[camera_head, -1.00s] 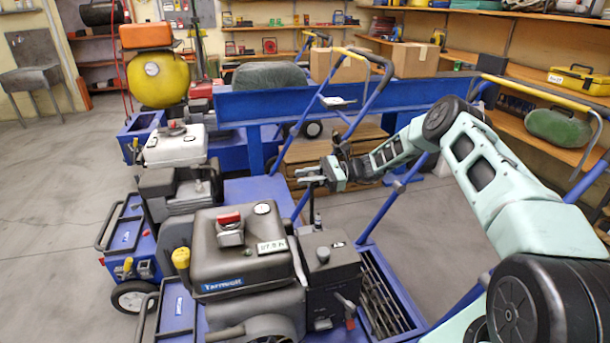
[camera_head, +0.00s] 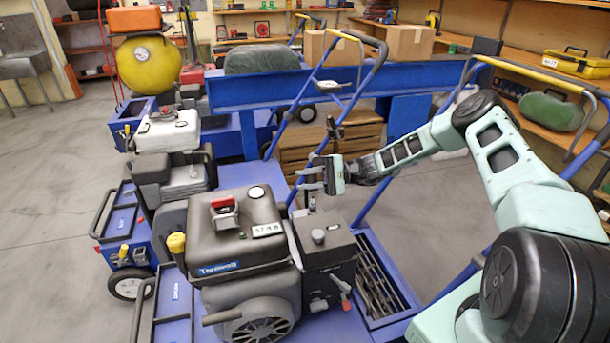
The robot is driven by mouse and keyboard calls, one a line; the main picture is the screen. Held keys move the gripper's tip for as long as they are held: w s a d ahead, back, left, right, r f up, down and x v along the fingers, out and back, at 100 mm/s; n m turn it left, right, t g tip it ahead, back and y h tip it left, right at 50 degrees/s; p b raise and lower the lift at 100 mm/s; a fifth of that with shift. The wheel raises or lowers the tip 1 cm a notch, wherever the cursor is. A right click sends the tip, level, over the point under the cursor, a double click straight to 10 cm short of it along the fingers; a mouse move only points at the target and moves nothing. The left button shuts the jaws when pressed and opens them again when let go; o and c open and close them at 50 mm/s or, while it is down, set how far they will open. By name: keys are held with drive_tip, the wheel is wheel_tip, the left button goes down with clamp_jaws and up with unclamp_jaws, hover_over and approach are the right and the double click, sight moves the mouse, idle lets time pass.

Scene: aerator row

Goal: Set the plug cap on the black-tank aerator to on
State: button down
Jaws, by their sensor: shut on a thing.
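The black-tank aerator (camera_head: 222,250) stands nearest, a dark grey tank with a red-topped cap (camera_head: 224,212), a yellow cap (camera_head: 176,243) and a small number plate. A dark box (camera_head: 329,262) with a round knob on top and a lever (camera_head: 344,284) on its front stands at its right. My gripper (camera_head: 306,175) is above and behind this box, fingers pointing left, apart from the tank. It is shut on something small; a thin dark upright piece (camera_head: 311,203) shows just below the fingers. I cannot tell whether this is the plug cap.
A white-tank aerator (camera_head: 168,135) and one with a yellow tank (camera_head: 150,75) stand behind in the row. Blue handle bars (camera_head: 372,75) rise close behind my gripper. A blue beam (camera_head: 290,90), crates and shelves are farther back. The floor at left is clear.

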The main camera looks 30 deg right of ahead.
drive_tip(key=shift+s+f+n+b, duration=0.35)
drive_tip(key=shift+f+n, duration=0.3)
drive_tip(key=shift+n, duration=0.65)
drive_tip(key=c, duration=1.2)
unclamp_jaws()
drive_tip(key=shift+o, duration=0.2)
drive_tip(key=shift+s+d, duration=0.1)
drive_tip(key=shift+d, duration=0.05)
drive_tip(key=v, duration=1.7)
drive_tip(key=shift+d, duration=0.15)
